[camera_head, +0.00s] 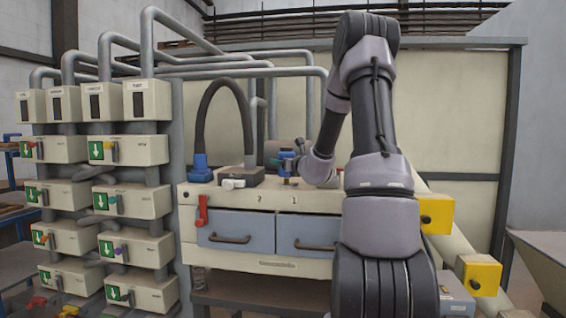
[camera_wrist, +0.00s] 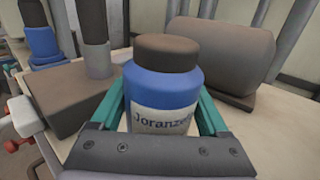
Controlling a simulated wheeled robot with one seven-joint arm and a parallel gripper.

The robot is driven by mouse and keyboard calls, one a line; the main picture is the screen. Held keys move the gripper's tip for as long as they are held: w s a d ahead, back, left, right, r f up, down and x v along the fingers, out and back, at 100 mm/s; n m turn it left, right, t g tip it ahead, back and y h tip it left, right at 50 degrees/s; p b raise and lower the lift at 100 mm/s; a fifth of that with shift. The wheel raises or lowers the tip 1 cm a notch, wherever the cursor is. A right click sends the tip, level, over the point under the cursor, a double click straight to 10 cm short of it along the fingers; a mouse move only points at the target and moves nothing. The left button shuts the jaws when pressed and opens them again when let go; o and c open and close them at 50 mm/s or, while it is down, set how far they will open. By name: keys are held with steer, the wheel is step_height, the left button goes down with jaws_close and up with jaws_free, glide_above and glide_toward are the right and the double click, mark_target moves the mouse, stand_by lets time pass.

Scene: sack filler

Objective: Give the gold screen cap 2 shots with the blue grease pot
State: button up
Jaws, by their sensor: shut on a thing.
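The blue grease pot, a blue jar with a brown lid and a white label reading "Joranze…", is upright in the wrist view (camera_wrist: 160,88). My gripper (camera_wrist: 163,104) is shut on it, one teal finger on each side. In the head view my gripper (camera_head: 292,166) is at the end of the arm above the cream cabinet top, and the pot shows there as a small blue patch (camera_head: 286,155). A tiny gold-topped piece (camera_head: 287,181) stands on the cabinet top just below the gripper; I cannot tell whether it is the gold screen cap.
A black hose (camera_head: 240,105) arches between a blue fitting (camera_head: 200,170) and a dark block left of the gripper. A brown rounded housing (camera_wrist: 220,55) stands close behind the pot. Pipes and valve boxes (camera_head: 130,150) fill the left; yellow-ended beams (camera_head: 436,214) lie right.

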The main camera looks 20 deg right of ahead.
steer(key=shift+f, duration=0.7)
stand_by(0.3)
steer(key=shift+r, duration=0.85)
steer(key=shift+f, duration=0.85)
stand_by(0.8)
steer(key=shift+r, duration=0.9)
steer(key=shift+r, duration=2.5)
